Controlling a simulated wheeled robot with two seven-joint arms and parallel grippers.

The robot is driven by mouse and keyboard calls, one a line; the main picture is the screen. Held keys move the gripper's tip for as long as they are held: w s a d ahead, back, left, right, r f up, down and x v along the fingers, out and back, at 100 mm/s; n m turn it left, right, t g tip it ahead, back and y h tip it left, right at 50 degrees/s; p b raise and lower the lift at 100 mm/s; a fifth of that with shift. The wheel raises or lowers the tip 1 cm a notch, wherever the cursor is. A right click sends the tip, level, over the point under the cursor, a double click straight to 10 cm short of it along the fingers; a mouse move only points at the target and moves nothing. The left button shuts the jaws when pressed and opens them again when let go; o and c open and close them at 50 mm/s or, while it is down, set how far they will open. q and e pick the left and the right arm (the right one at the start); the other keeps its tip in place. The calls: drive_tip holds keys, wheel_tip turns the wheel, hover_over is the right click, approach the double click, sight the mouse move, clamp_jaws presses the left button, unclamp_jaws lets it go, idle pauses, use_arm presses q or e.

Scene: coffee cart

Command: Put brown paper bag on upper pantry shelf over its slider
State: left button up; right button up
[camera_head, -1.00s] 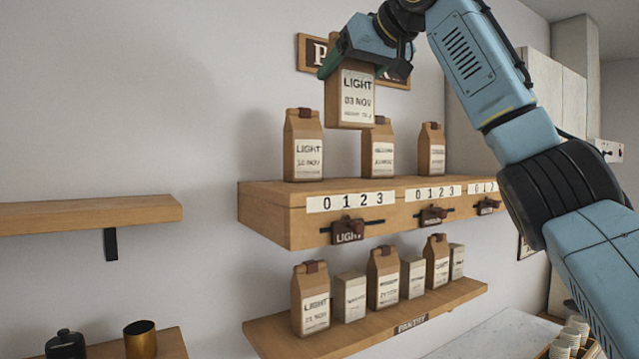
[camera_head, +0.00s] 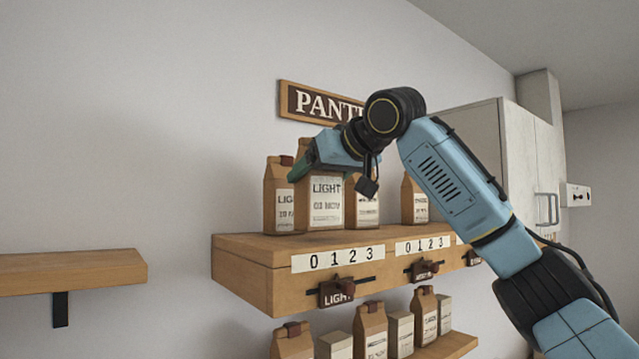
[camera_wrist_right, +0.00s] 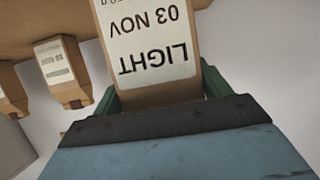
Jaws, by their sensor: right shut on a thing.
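My right gripper (camera_head: 320,158) is shut on the top of a brown paper bag (camera_head: 325,208) labelled LIGHT 03 NOV. The bag is upright over the left part of the upper pantry shelf (camera_head: 245,262), above the LIGHT slider (camera_head: 337,291). Its base is at or just above the shelf top; I cannot tell whether it touches. Another LIGHT bag (camera_head: 273,198) stands behind it to the left, partly hidden. In the right wrist view the held bag (camera_wrist_right: 150,45) sits between the green fingers (camera_wrist_right: 163,92). My left gripper is not in view.
Two more bags stand on the upper shelf to the right, one (camera_head: 361,208) partly behind my gripper, one (camera_head: 414,200) farther along. The lower shelf (camera_head: 455,345) holds bags and pale boxes. A PANTRY sign (camera_head: 310,103) hangs above. A bare wooden shelf (camera_head: 70,268) is at left.

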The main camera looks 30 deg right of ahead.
drive_tip(key=shift+d+f, duration=0.15)
drive_tip(key=shift+f, duration=0.7)
drive_tip(key=o, duration=1.1)
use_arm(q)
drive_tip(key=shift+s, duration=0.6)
use_arm(e)
drive_tip(key=shift+o, duration=0.2)
drive_tip(key=shift+s+r, duration=0.1)
drive_tip(key=shift+r, duration=0.1)
use_arm(q)
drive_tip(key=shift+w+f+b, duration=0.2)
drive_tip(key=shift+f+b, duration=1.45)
drive_tip(key=shift+b, duration=0.05)
use_arm(e)
drive_tip(key=v, duration=1.1)
drive_tip(key=shift+s, duration=0.4)
